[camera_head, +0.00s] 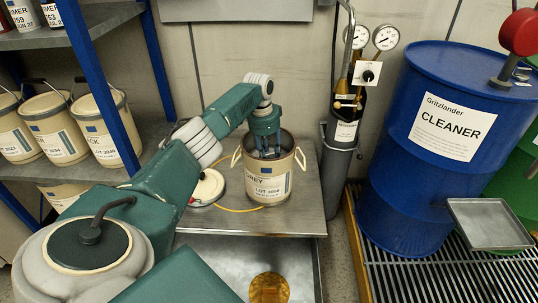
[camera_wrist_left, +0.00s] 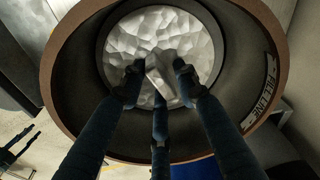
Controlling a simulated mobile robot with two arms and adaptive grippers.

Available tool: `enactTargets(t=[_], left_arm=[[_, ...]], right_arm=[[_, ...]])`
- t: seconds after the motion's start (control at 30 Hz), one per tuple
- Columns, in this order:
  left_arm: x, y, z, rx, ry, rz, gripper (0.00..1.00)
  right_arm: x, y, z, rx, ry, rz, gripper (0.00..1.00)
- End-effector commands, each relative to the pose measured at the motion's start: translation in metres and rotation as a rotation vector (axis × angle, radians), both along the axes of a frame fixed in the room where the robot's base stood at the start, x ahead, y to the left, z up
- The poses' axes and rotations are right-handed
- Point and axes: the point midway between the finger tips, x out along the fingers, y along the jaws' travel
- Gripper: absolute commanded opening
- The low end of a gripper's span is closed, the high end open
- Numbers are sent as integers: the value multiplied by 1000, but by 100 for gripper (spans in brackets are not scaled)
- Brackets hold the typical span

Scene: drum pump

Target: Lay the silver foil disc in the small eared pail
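The small eared pail (camera_head: 269,183) is cream with a blue-and-white label and two side ears. It stands upright on the steel bench. My left gripper (camera_head: 270,152) points down into its mouth. In the left wrist view, the silver foil disc (camera_wrist_left: 150,32) is round and dimpled and lies inside the pail's brown rim (camera_wrist_left: 50,70). A raised silver tab on the disc (camera_wrist_left: 162,72) sits between the left fingertips (camera_wrist_left: 158,80), which appear closed on it. Whether the disc touches the pail's bottom cannot be told. My right gripper is not in view.
A cream lid (camera_head: 208,187) lies left of the pail, with a yellow line (camera_head: 236,208) beside it. A gas cylinder (camera_head: 342,150) with gauges stands to the right. A blue drum (camera_head: 425,150) and a steel tray (camera_head: 488,224) are farther right. Shelved pails (camera_head: 52,128) are left.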

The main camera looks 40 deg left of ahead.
Motion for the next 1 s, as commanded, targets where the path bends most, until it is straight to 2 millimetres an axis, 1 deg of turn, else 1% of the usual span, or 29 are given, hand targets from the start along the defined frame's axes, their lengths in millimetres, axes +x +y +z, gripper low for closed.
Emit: enactTargets(t=[0.27,0.37,0.4,0.47,0.57,0.7,0.9,1.0], left_arm=[[-1,0,-1,1,3,1,38],[-1,0,4,0,2,1,38],[-1,1,8,0,1,0,38],[-1,1,16,0,0,-1,38],[-3,2,37,0,-1,0,38],[-6,4,69,1,-3,-1,38],[-11,6,105,0,-1,0,38],[-12,6,116,0,0,1,38]], right_arm=[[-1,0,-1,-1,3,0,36],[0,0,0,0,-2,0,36],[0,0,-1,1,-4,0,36],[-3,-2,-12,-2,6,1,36],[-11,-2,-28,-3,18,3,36],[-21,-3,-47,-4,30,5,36],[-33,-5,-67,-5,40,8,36],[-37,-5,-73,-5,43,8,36]])
